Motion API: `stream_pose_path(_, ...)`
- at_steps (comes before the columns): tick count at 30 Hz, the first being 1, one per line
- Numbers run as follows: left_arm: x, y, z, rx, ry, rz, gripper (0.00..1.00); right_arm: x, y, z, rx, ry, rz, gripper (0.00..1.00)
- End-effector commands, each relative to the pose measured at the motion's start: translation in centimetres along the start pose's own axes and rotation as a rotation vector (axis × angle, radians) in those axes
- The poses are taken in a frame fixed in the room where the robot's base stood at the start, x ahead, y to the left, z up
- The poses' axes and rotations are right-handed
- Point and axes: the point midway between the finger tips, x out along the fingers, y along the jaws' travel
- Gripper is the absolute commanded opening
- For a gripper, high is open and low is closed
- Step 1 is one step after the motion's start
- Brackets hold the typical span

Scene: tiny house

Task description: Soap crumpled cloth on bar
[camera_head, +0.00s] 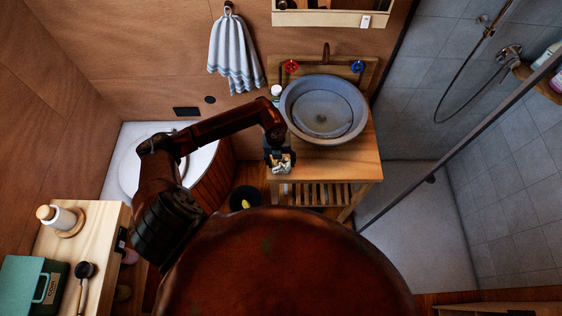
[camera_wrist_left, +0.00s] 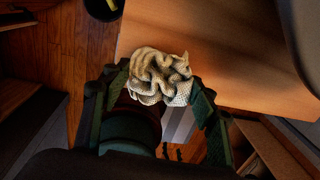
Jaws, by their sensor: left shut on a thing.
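The crumpled cloth (camera_head: 281,163) is pale cream with dark folds. My left gripper (camera_head: 278,158) is shut on it, at the front left corner of the wooden washstand (camera_head: 345,160). In the left wrist view the cloth (camera_wrist_left: 160,72) is bunched between the two fingers of the gripper (camera_wrist_left: 160,90), with the wooden top (camera_wrist_left: 235,60) behind it. I cannot tell whether the cloth touches the wood. I cannot make out a soap bar in either view. My right gripper is not in view.
A grey round basin (camera_head: 324,109) with a tap (camera_head: 326,50) fills much of the washstand. A small white container (camera_head: 276,91) stands left of it. A striped towel (camera_head: 234,55) hangs on the wall. A dark bucket (camera_head: 257,207) stands on the floor. The washstand's front right is clear.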

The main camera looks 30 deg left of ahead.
Motion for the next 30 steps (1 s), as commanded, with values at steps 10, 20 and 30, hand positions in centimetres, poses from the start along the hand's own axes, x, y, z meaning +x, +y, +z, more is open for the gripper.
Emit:
stream_pose_path(10,-1.3,0.0,-0.1,0.000,0.001,0.002,0.34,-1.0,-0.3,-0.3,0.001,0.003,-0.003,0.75)
stream_pose_path(20,-3.9,-0.4,0.0,0.000,0.000,0.001,0.34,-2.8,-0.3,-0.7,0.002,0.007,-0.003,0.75)
stream_pose_path(30,-6.5,-0.6,0.0,0.000,0.000,0.000,0.34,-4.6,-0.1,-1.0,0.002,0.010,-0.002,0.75)
